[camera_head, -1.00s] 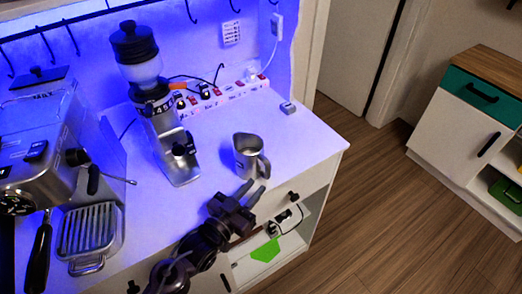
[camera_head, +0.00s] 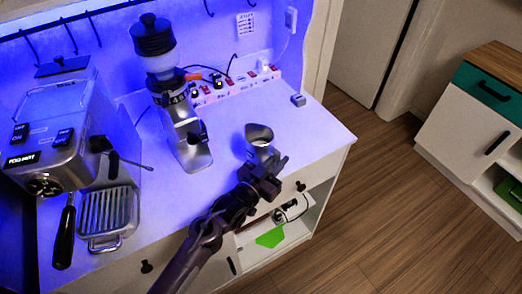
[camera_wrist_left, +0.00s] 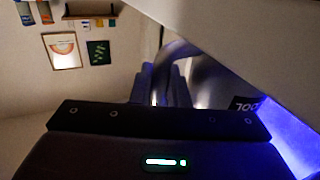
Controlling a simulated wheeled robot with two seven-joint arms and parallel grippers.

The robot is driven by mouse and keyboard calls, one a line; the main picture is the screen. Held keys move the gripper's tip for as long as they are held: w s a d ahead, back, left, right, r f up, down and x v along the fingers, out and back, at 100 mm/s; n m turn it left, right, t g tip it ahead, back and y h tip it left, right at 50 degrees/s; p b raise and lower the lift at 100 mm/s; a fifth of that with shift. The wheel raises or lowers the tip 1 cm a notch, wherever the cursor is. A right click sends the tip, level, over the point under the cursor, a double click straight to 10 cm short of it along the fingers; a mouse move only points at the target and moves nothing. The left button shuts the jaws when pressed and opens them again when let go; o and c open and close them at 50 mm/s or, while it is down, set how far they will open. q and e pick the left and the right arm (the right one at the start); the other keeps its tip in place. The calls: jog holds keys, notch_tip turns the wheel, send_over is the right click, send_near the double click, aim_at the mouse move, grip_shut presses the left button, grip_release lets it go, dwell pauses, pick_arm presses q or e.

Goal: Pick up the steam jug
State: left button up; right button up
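The steam jug (camera_head: 258,134) is a small shiny metal pitcher standing upright on the white counter near its front right edge. My left gripper (camera_head: 268,164) is right at the near side of the jug, at its handle, and covers the handle and lower front. In the left wrist view, the dark fingers (camera_wrist_left: 164,84) are close against the blurred metal of the jug (camera_wrist_left: 205,78). Whether they are shut on the handle is hidden. My right gripper is in neither view.
The coffee grinder (camera_head: 184,128) stands left of the jug, and the espresso machine (camera_head: 62,135) is further left. A power strip (camera_head: 232,88) runs along the back. A small grey block (camera_head: 298,100) lies at the back right. The counter between grinder and jug is clear.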

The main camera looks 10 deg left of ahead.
pick_arm(q)
grip_shut()
jog(key=shift+r, duration=0.1)
jog(key=shift+w+r, duration=0.1)
jog(key=shift+r, duration=0.25)
notch_tip(320, 180, up, 19)
jog(key=b, duration=0.3)
dwell(0.7)
dwell(0.5)
